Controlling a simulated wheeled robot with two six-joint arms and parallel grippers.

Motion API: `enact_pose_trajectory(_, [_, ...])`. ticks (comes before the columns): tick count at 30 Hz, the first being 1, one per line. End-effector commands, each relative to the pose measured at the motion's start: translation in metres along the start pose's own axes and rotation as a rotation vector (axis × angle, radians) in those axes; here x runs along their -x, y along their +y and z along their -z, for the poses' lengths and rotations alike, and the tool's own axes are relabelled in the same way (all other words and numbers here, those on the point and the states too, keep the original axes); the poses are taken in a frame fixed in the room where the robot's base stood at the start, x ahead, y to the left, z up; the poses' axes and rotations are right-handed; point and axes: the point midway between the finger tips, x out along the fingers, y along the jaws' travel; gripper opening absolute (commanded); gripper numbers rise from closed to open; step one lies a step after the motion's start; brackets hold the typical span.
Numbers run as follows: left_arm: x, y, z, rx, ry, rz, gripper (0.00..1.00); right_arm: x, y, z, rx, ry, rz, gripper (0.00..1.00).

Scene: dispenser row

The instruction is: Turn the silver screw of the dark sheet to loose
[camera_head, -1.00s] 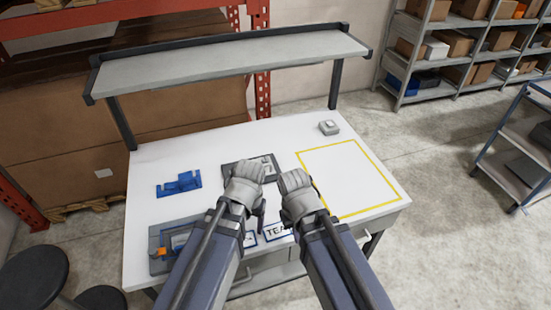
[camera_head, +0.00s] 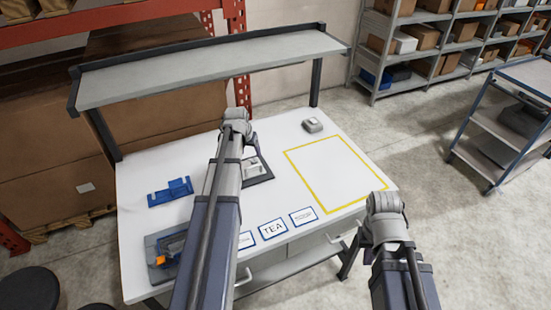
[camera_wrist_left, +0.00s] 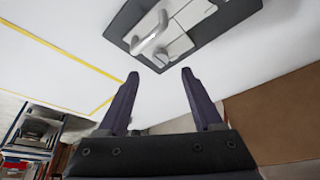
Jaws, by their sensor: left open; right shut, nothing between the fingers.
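The dark sheet (camera_head: 262,180) lies on the white table, partly hidden behind my left arm. In the left wrist view the dark sheet (camera_wrist_left: 228,22) is at the top, with pale grey plates and a bent silver handle-like part (camera_wrist_left: 150,33) on it.
A blue holder (camera_head: 170,192) and a grey-blue tray (camera_head: 156,272) with an orange part are at the table's left. A small grey box (camera_head: 312,125) stands at the back. A yellow-outlined area (camera_head: 330,172) is empty. White labels (camera_head: 272,229) line the front. A shelf (camera_head: 215,70) spans above.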

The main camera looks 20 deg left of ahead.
Motion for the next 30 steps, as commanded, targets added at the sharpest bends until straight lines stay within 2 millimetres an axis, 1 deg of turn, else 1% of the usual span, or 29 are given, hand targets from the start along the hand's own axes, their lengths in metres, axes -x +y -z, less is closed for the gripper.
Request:
enact_pose_trajectory(1, [0.000, -0.005, 0.002, 0.005, 0.004, 0.002, 0.67, 0.000, 0.000, 0.000, 0.000, 0.000, 0.000, 0.00])
enact_pose_trajectory(3, [0.000, -0.007, 0.003, 0.007, 0.007, 0.003, 0.67, 0.000, 0.000, 0.000, 0.000, 0.000, 0.000, 0.00])
enact_pose_trajectory(8, [-0.002, -0.007, 0.002, 0.007, 0.007, 0.003, 0.67, -0.002, 0.000, 0.000, 0.000, 0.000, 0.000, 0.00])
enact_pose_trajectory(11, [-0.007, -0.007, 0.002, 0.007, 0.007, 0.003, 0.67, -0.006, -0.001, 0.001, 0.000, 0.000, 0.000, 0.00])
enact_pose_trajectory(17, [-0.026, -0.006, 0.001, 0.007, 0.006, 0.003, 0.67, -0.025, -0.002, 0.002, -0.001, 0.000, 0.000, 0.00])
enact_pose_trajectory(27, [-0.071, -0.007, 0.001, 0.007, 0.006, 0.003, 0.67, -0.066, -0.006, 0.004, -0.002, 0.000, 0.000, 0.00])
enact_pose_trajectory(30, [-0.078, -0.006, 0.002, 0.007, 0.006, 0.003, 0.67, -0.071, -0.007, 0.004, -0.001, 0.000, 0.000, 0.00])
